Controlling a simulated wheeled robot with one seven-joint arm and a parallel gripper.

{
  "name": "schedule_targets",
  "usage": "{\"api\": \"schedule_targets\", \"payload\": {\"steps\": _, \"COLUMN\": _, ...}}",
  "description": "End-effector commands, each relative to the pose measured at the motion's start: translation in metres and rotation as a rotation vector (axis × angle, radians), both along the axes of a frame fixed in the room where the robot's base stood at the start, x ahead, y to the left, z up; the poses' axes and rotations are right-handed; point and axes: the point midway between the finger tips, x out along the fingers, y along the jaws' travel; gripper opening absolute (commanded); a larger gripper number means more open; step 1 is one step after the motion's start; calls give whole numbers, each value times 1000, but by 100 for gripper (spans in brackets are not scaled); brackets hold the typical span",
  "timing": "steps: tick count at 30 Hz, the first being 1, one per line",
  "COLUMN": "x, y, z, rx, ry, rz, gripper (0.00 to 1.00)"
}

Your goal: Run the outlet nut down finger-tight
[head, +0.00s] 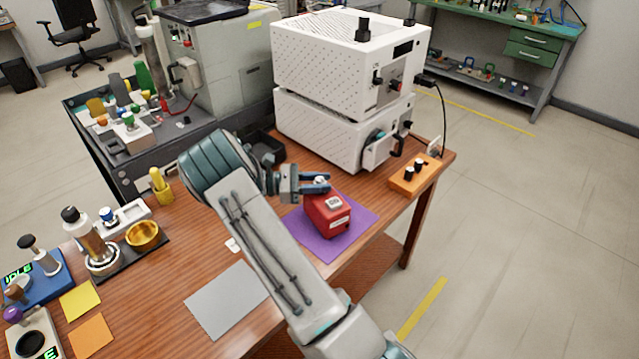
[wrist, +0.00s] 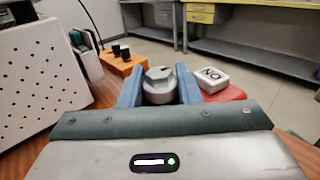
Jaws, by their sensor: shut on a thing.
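The outlet nut (wrist: 159,76) is a grey hexagonal piece on a round collar, seen between my blue fingers in the wrist view. My gripper (wrist: 160,92) is shut on it, one finger on each side. In the head view my gripper (head: 318,184) reaches in from the left over the top of a red box (head: 328,218), where the nut is mostly hidden by the fingers. The red box also shows in the wrist view (wrist: 228,94), with a white block marked "ON" (wrist: 213,79) on top. The nut's thread and seating are hidden.
The red box stands on a purple mat (head: 361,220) near the table's right edge. Behind are two stacked white perforated units (head: 345,60) and an orange block with black knobs (head: 412,178). A grey sheet (head: 226,300) lies in front; cups and instruments stand at left.

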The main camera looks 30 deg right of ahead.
Motion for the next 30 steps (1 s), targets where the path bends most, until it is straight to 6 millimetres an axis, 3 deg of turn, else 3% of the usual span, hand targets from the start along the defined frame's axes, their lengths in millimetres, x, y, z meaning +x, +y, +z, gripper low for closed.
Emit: {"api": "schedule_targets", "payload": {"steps": 30, "x": 0, "y": -1, "z": 2, "rx": -4, "ry": -1, "rz": -55, "gripper": 8}}
